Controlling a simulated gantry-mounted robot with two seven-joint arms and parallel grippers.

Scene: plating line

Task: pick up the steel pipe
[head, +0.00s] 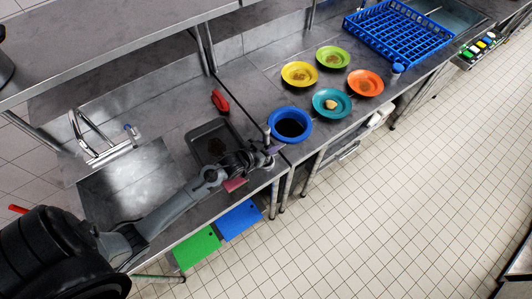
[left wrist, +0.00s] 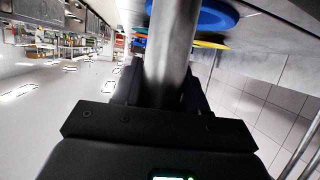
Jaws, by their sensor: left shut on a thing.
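The steel pipe (left wrist: 168,50) is a grey metal cylinder filling the middle of the left wrist view. My left gripper (left wrist: 164,90) is shut on it, with a dark finger on each side. In the head view my left gripper (head: 270,150) is over the counter's front edge, just left of and in front of the blue bowl. A short bit of the pipe (head: 267,133) stands up at the gripper there; the rest is hidden or too small to tell. Whether the pipe touches the counter cannot be told. My right gripper is not in view.
A blue bowl (head: 306,115) with dark contents stands close to the gripper. Yellow (head: 287,80), green (head: 346,62), teal (head: 320,108) and orange (head: 377,91) plates lie beyond, before a blue rack (head: 362,25). A dark tray (head: 191,139) and sink tap (head: 78,132) are left.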

